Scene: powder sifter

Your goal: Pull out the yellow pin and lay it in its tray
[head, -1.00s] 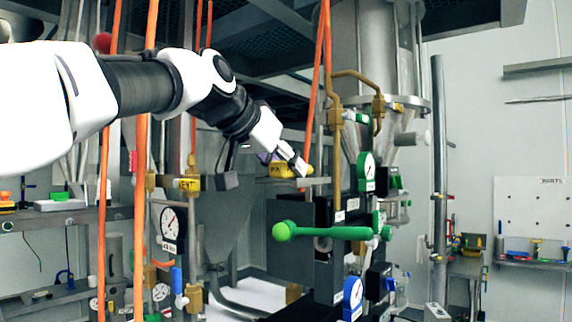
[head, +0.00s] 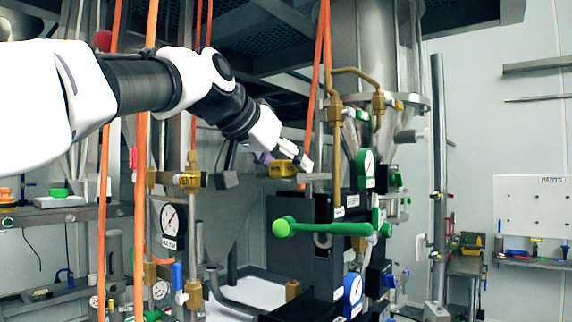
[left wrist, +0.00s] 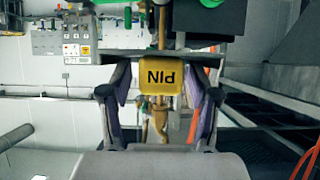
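The yellow pin (head: 282,169) shows as a block with dark lettering on the front of the machine. In the left wrist view the gripper's two purple-padded fingers (left wrist: 160,98) stand on either side of the block, with a narrow gap visible on each side. I cannot make out the pin's shaft or its tray. My right gripper is not in view.
A green lever handle (head: 325,229) juts out below the pin. Gauges (head: 366,168) and brass pipes stand to the right. Orange vertical lines (head: 316,80) pass close to the gripper. A shelf with small parts (head: 535,262) is at far right.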

